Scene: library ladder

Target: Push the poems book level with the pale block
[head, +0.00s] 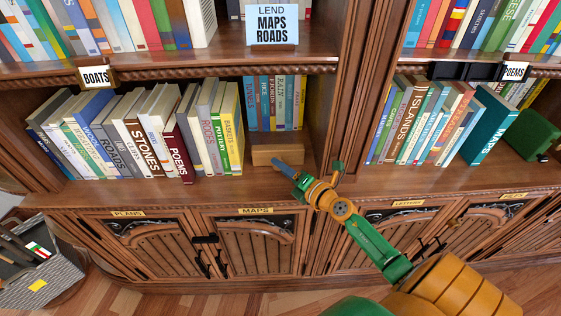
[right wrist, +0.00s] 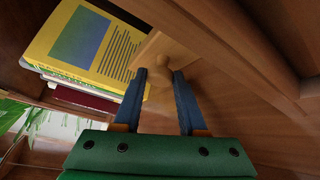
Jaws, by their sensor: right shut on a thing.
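The dark red poems book (head: 180,155) stands in the left lower shelf row, its spine jutting out in front of its neighbours. In the right wrist view, a dark red book edge (right wrist: 85,98) sticks out past the yellow book. The pale wooden block (head: 277,154) sits on the shelf right of the yellow book, in front of a set-back row. My right gripper (head: 278,164) reaches the block's front. In the right wrist view, my right gripper's fingers (right wrist: 161,74) are shut on the round knob of the pale block (right wrist: 152,48). My left gripper is not in view.
The yellow baskets book (head: 233,133) ends the left row, close beside the pale block. A wooden upright (head: 347,110) divides the bays on the right. Bare shelf (head: 225,190) lies in front of the books. A green object (head: 533,135) stands at far right.

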